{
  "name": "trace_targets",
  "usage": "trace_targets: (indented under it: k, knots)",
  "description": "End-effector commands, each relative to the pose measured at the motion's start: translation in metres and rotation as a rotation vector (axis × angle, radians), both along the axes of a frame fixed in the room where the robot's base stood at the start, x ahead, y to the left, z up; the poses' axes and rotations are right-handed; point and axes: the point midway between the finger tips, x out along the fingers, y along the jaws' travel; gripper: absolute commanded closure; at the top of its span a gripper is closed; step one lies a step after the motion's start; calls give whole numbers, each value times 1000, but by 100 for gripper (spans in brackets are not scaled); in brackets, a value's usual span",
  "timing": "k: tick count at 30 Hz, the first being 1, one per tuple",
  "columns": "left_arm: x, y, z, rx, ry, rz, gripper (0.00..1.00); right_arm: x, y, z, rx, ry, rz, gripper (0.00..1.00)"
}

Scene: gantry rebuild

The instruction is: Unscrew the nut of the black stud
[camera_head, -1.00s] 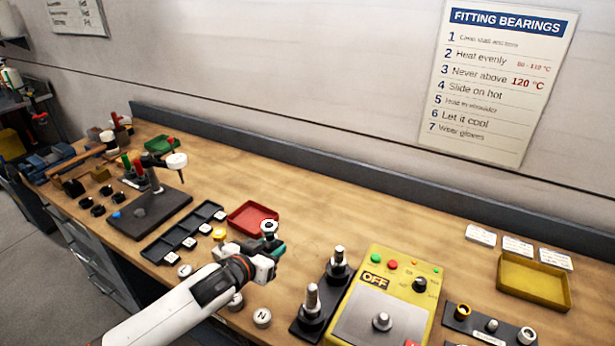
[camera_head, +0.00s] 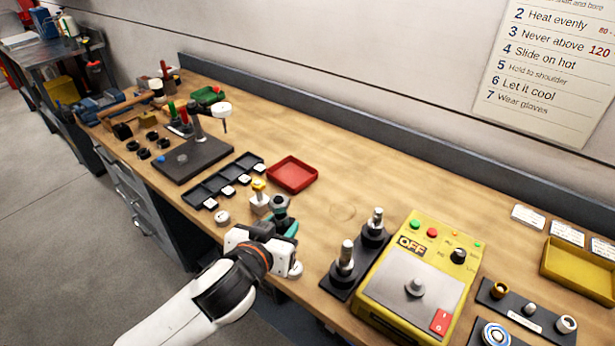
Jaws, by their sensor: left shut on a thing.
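My left gripper (camera_head: 284,222), with teal fingertips, is shut on a dark piece that I take for the black stud (camera_head: 280,203). The piece stands upright above the fingers. Its round dark-grey top looks like the nut, but I cannot tell nut from stud clearly at this size. The fingers and wrist hide its lower part. The gripper is over the front part of the bench, just right of a yellow-topped stud (camera_head: 258,188) on a pale block. My right gripper is not in view.
A red tray (camera_head: 292,174) lies just behind the gripper. A black compartment tray (camera_head: 210,190) with white tags is to the left. Two metal posts stand on a black plate (camera_head: 342,287) to the right, beside a yellow heater (camera_head: 388,312). Bare wood (camera_head: 345,185) lies right of the red tray.

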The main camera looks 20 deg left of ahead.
Motion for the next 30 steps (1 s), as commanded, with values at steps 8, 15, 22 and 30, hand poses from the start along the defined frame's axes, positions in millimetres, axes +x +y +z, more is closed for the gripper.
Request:
trace_targets:
  k: [8, 15, 22, 30]
  knots:
    - [-6, -49, -5, 3, -7, -262, 100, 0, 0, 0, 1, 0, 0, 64]
    - [-13, -106, -12, 6, -9, -564, 100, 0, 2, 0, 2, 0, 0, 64]
    - [-18, -134, -17, 6, -8, -713, 100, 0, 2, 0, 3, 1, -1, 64]
    - [-19, -138, -18, 4, -7, -735, 100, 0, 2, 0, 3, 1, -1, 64]
